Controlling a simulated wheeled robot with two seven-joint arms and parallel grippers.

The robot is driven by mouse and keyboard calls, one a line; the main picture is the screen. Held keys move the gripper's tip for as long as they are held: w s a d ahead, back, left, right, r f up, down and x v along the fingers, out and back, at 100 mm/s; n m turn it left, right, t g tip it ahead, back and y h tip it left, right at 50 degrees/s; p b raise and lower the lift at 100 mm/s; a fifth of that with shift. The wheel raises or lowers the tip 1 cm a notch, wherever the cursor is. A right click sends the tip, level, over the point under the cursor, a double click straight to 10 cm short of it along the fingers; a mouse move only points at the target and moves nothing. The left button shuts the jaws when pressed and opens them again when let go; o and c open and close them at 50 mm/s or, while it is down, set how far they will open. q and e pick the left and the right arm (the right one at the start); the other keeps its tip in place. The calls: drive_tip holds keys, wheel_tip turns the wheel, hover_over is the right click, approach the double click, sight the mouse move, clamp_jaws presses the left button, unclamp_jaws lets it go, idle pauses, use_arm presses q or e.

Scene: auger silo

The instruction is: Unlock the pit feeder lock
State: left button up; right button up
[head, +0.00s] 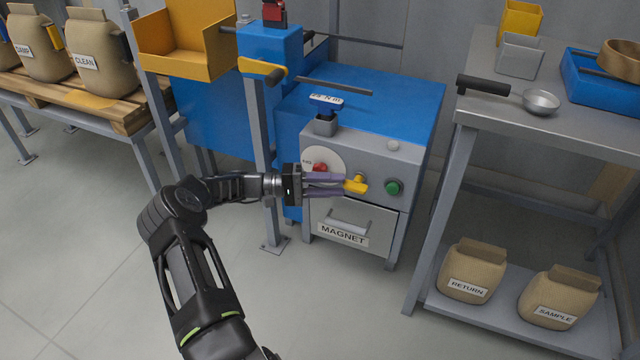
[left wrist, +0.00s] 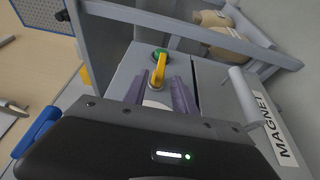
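A grey control panel (head: 375,165) on the front of a blue machine carries a yellow turn handle (head: 355,186), which also shows in the left wrist view (left wrist: 159,70). No readable label names the pit feeder lock, but this handle looks lock-like. My left gripper (head: 342,185) points right at the handle, its purple fingers apart. In the left wrist view the handle lies between or just beyond the fingertips (left wrist: 160,88); I cannot tell whether they touch it. My right gripper is not in view.
A red button (head: 320,168) on a white disc is behind the fingers, and a green button (head: 393,187) is right of the handle. The MAGNET drawer (head: 350,222) is just below.

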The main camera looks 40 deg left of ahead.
use_arm(q)
drive_tip(key=shift+b+v, duration=0.35)
drive_tip(key=shift+v, duration=1.95)
drive_tip(key=shift+s+a, duration=0.1)
